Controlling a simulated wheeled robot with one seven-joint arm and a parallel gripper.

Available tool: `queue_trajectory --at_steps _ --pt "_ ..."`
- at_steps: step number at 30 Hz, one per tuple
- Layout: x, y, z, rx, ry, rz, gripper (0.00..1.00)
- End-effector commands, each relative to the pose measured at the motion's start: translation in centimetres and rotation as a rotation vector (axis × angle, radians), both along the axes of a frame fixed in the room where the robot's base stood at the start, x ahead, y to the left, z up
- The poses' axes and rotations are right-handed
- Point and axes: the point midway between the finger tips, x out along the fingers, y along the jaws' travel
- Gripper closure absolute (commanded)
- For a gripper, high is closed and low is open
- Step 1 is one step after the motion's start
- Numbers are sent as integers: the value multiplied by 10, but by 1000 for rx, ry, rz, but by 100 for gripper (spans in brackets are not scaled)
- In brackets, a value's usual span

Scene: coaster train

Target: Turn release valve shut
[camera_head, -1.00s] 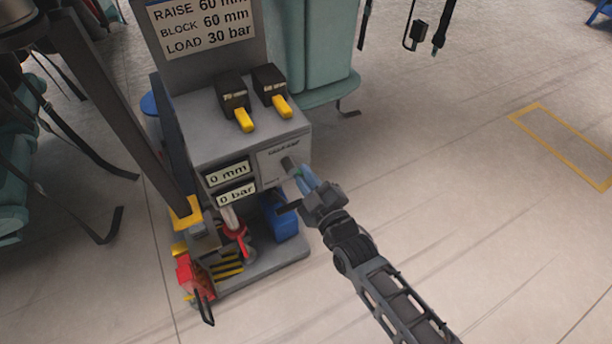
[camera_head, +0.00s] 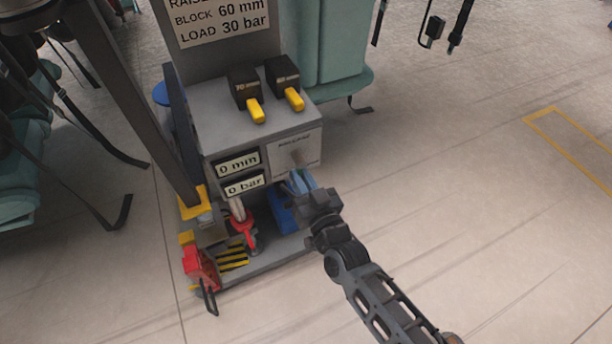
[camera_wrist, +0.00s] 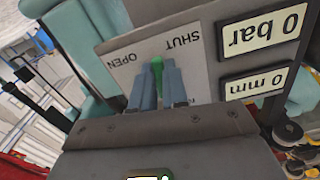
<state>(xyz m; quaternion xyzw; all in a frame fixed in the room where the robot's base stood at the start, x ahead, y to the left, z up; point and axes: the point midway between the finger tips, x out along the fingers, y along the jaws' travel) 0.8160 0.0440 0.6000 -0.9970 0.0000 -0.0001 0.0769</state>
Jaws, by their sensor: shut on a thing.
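The release valve (camera_wrist: 157,66) shows as a green handle between my fingers in the wrist view. Its light plate (camera_wrist: 105,48) carries the words OPEN and SHUT, upside down there. The handle appears between the two words; its exact angle is hard to tell. My gripper (camera_wrist: 158,88) has its blue-grey fingers closed on the handle's two sides. In the head view, my gripper (camera_head: 302,183) is at the lower part of the valve plate (camera_head: 305,144) on the grey console's front. The fingers hide most of the handle there.
Two displays read 0 mm (camera_head: 238,164) and 0 bar (camera_head: 244,185). Two black boxes with yellow levers (camera_head: 255,110) (camera_head: 293,99) stand on the console. A blue box (camera_head: 282,214) and a red jack-like part (camera_head: 245,232) sit below. Floor at right is clear.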

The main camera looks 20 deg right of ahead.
Motion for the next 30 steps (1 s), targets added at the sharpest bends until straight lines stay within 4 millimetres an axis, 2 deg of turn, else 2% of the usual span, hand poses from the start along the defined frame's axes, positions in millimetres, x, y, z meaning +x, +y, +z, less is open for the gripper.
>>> queue_trajectory --at_steps 15,21,30 --pt "-1 17 6 450 3 1 100" --pt "-1 21 8 562 3 1 100" --pt "-1 23 10 640 3 1 100"
